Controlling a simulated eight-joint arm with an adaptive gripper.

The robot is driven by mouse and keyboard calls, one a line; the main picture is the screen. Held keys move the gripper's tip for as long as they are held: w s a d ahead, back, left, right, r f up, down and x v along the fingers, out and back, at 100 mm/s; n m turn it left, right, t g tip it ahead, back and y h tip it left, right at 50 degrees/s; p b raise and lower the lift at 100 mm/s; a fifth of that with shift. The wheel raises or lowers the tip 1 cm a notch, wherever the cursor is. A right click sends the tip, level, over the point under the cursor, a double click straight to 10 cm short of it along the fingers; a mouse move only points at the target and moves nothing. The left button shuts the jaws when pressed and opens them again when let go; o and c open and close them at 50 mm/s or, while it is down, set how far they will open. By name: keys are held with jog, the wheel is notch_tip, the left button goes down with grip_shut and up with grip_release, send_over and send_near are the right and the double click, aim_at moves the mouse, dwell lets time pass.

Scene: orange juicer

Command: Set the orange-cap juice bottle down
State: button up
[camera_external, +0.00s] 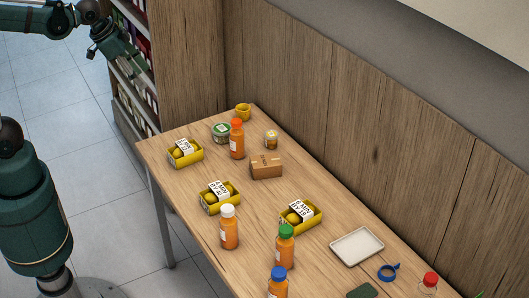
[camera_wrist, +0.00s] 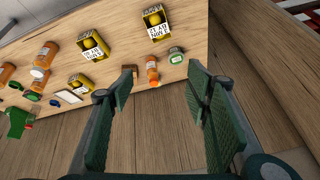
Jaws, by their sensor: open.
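The orange-cap juice bottle (camera_external: 237,142) stands upright on the wooden table (camera_external: 185,200), towards its far end. It also shows small between my fingers' far ends in the wrist view (camera_wrist: 152,74). My gripper (camera_external: 138,66) is up at the top left, beyond the table's edge and clear of the bottle. In the wrist view my gripper's two green fingers (camera_wrist: 165,85) are wide apart, with nothing between them.
A green-lidded tub (camera_external: 221,132), a small jar (camera_external: 271,139) and a cardboard box (camera_external: 266,168) stand close around the bottle. Several yellow crates and other juice bottles fill the table. A wood panel (camera_external: 300,90) backs it; shelves (camera_external: 133,70) stand behind my gripper.

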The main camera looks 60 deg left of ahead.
jog(key=s+a+f+n+t, duration=0.1)
jog(key=s+n, duration=0.2)
jog(key=s, duration=0.6)
jog(key=shift+a+f+n+t, duration=0.15)
jog(key=shift+f+n+t, duration=0.15)
notch_tip(320, 180, down, 15)
jog(key=b, duration=1.5)
